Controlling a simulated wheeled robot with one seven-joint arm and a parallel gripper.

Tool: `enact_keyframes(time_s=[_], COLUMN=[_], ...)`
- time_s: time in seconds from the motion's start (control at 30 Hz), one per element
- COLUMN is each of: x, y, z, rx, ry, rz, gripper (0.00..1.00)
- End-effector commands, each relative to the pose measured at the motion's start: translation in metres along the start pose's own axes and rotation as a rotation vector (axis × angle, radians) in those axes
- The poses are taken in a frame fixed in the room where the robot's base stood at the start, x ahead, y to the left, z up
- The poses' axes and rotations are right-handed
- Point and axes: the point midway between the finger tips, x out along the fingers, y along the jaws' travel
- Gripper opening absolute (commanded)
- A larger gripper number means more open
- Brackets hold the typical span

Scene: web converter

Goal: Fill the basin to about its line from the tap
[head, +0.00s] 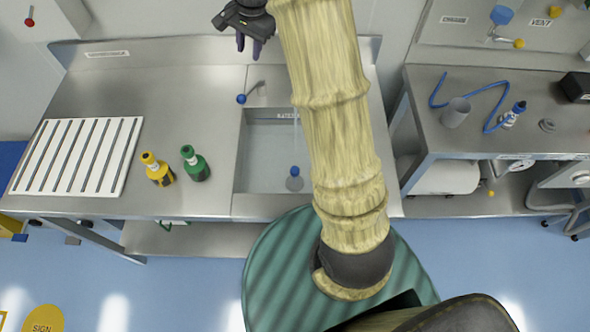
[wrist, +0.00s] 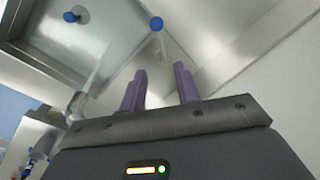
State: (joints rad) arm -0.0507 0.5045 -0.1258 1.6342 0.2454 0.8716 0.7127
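The steel basin (head: 238,165) is sunk in the counter, its right side hidden behind my arm. A blue-topped plug-like piece (head: 294,172) stands in it, and it also shows in the wrist view (wrist: 72,16). Beside the basin's back left corner is a lever with a blue knob (head: 241,98). A thin pale streak, seemingly water, runs down at the back of the basin. I cannot make out the fill line or water level. My gripper (head: 249,44) is open and empty, above and behind the basin. In the wrist view the blue knob (wrist: 157,24) lies beyond the fingers (wrist: 160,78), apart from them.
A yellow bottle (head: 158,172) and a green bottle (head: 195,166) stand left of the basin, near a white slatted rack (head: 78,157). At right, another bench (head: 475,135) carries a grey cup (head: 455,112) and blue hose. The counter's back left is clear.

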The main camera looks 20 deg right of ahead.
Motion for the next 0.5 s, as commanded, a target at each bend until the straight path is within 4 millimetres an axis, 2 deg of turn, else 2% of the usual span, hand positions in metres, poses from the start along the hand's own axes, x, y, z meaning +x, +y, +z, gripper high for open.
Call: enact_keyframes(time_s=[0.27,0.37,0.5], x=[-0.001,-0.003,-0.006], y=[0.005,0.017,0.047], z=[0.003,0.011,0.031], rx=[-0.018,-0.068,-0.201], ry=[0.003,0.012,0.034], rz=[0.002,0.005,0.014], gripper=[0.32,0.32,0.32])
